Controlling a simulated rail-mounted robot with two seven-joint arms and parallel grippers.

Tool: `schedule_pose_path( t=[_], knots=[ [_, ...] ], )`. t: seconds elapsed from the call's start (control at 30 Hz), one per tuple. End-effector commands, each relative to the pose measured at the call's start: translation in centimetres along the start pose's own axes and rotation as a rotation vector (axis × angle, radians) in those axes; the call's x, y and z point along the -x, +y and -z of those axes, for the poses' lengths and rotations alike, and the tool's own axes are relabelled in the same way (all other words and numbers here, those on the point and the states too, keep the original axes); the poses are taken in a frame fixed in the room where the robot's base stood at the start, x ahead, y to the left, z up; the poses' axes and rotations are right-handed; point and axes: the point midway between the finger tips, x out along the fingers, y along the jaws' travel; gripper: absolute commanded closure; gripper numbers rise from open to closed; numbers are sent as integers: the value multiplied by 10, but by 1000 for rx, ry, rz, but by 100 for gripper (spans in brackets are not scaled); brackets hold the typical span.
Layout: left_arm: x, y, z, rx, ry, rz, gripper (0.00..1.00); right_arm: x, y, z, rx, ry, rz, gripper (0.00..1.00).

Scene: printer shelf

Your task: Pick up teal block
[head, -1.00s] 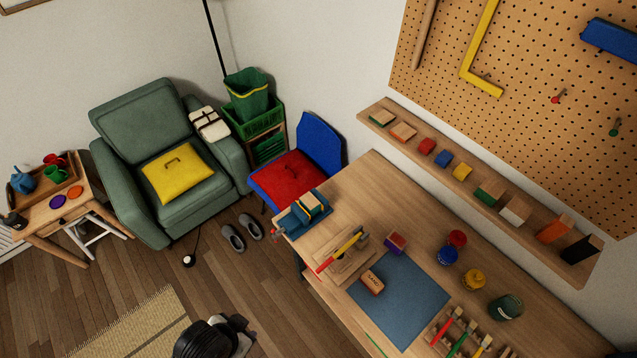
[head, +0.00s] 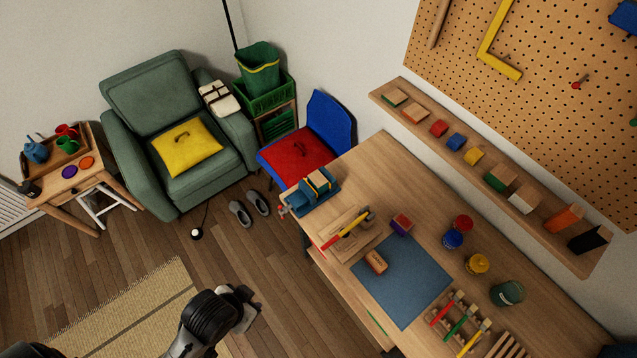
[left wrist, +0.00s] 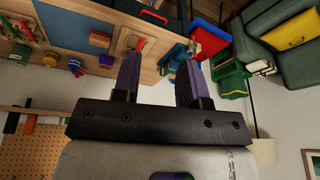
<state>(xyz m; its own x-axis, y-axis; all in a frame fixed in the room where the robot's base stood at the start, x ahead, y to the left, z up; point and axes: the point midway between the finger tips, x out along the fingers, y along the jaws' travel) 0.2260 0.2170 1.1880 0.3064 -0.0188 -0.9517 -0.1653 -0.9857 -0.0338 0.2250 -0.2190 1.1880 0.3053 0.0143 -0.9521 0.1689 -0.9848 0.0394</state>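I cannot single out a clearly teal block. The nearest candidate is the tan block with blue-teal edges (head: 319,180) held in the blue vise (head: 298,202) at the table's far left corner. The vise area also shows, small, in the left wrist view (left wrist: 176,55). My left gripper (left wrist: 158,72) has its two dark fingers apart with nothing between them. In the head view my left arm is at the bottom, over the floor, well short of the table. My right gripper is not in view.
The workbench (head: 375,160) holds a blue mat (head: 410,290), a sanding block (head: 376,261), a red-purple box (head: 401,224), paint jars (head: 453,239) and a tool rack. A wall shelf (head: 388,88) carries several coloured blocks. A blue-red chair (head: 325,125) stands beside the bench.

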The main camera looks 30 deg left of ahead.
Motion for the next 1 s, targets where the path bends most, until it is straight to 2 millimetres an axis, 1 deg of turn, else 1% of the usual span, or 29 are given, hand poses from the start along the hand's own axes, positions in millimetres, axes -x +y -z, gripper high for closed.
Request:
schedule_pose_path(
  t=[0.07,0.1,0.7,0.73,0.93,1.0],
  knots=[
    [0,0,0,0,0,0,61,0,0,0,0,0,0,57],
    [0,0,0,0,0,0,59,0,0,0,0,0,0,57],
    [0,0,0,0,0,0,1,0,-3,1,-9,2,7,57],
    [0,0,0,0,0,0,0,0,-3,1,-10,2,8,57],
    [-1,0,1,0,1,0,0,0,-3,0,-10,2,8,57],
    [-4,-1,8,0,19,3,0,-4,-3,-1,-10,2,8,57]
  ],
)
